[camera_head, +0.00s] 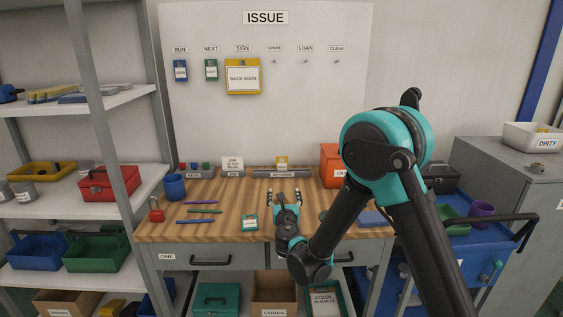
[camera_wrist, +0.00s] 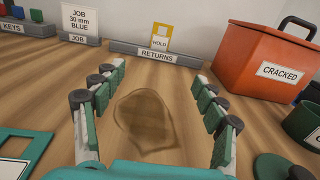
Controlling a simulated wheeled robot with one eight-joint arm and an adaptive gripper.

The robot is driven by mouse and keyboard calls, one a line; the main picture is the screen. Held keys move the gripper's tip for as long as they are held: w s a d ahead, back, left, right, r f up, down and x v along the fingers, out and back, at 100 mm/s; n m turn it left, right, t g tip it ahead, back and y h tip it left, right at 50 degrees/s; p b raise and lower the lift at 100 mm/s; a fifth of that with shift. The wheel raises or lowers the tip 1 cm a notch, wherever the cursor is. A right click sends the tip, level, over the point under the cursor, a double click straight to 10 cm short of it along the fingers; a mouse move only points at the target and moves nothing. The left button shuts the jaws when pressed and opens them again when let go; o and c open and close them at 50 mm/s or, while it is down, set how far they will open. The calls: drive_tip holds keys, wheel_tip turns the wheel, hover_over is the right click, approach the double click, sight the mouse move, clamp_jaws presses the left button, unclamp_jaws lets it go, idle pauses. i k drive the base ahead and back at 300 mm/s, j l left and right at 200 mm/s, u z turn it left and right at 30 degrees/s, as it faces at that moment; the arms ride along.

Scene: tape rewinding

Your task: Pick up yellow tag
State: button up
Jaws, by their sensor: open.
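The yellow tag (camera_wrist: 161,38) reads "HOLD" and stands upright in the grey RETURNS holder (camera_wrist: 156,54) at the back of the wooden bench. In the head view the yellow tag (camera_head: 281,162) shows small at the back of the bench, beyond my gripper. My gripper (camera_wrist: 162,80) is open and empty, low over the bench top, its fingers pointing toward the holder. A gap of bare wood lies between the fingertips and the tag. My gripper (camera_head: 285,195) also shows in the head view.
An orange CRACKED box (camera_wrist: 270,65) stands right of the holder. A JOB card (camera_wrist: 80,22) stands at left. A green-framed tag (camera_wrist: 18,150) lies near left, and dark green round pieces (camera_wrist: 302,125) sit at right. A brown stain (camera_wrist: 145,118) lies between my fingers.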

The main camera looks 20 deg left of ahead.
sight(280, 167)
drive_tip(key=i+j, duration=0.25)
drive_tip(key=i, duration=0.15)
drive_tip(key=i+j, duration=0.25)
drive_tip(key=i, duration=0.2)
drive_tip(key=z, duration=0.05)
